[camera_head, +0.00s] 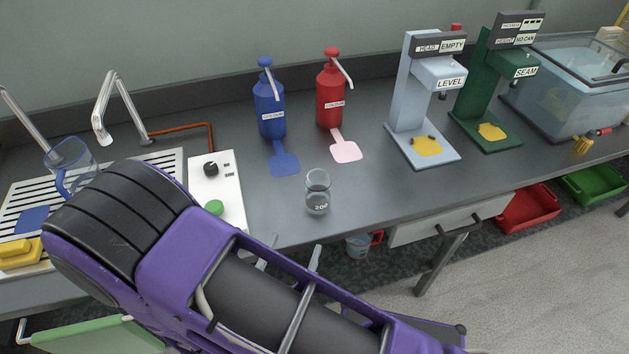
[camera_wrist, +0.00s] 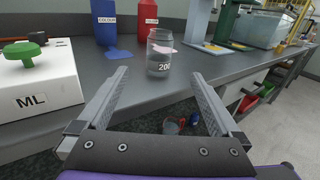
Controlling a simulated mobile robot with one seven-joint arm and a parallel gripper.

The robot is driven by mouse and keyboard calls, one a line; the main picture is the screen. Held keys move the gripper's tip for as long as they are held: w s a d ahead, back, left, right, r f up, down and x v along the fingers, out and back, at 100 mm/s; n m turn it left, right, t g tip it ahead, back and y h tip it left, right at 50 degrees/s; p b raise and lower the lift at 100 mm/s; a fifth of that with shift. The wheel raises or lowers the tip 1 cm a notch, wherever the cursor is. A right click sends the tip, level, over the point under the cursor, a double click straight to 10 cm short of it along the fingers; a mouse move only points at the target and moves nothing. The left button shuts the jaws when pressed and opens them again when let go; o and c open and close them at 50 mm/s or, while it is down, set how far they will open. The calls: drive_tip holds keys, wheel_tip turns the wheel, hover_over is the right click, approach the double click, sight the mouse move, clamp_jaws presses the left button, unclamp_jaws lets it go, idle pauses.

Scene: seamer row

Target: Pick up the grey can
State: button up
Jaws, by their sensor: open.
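The only can-like thing near my gripper is a small see-through grey vessel (camera_head: 317,192) with a "200" marking, standing upright near the bench's front edge. It also shows in the wrist view (camera_wrist: 159,62), at top centre. I cannot tell if it is the grey can; no other grey can shows. My gripper (camera_wrist: 160,76) is open and empty, its two fingers spread wide. In the wrist view the vessel appears between the fingertips and beyond them. In the head view the fingertips (camera_head: 290,254) show just in front of the bench edge, short of the vessel.
A blue pump bottle (camera_head: 270,108) and a red one (camera_head: 331,96) stand behind the vessel. A white box with a green knob (camera_head: 215,207) is to its left. The light-grey LEVEL stand (camera_head: 403,85) and green SEAM stand (camera_head: 485,85) are to the right.

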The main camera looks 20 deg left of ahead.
sight(315, 197)
drive_tip(key=w, duration=1.1)
drive_tip(key=shift+d, duration=0.3)
drive_tip(key=shift+w+f+p, duration=0.15)
drive_tip(key=shift+w+p, duration=0.25)
drive_tip(key=shift+w, duration=2.7)
drive_tip(key=shift+c, duration=0.2)
drive_tip(key=c, duration=1.2)
drive_tip(key=shift+c, duration=0.2)
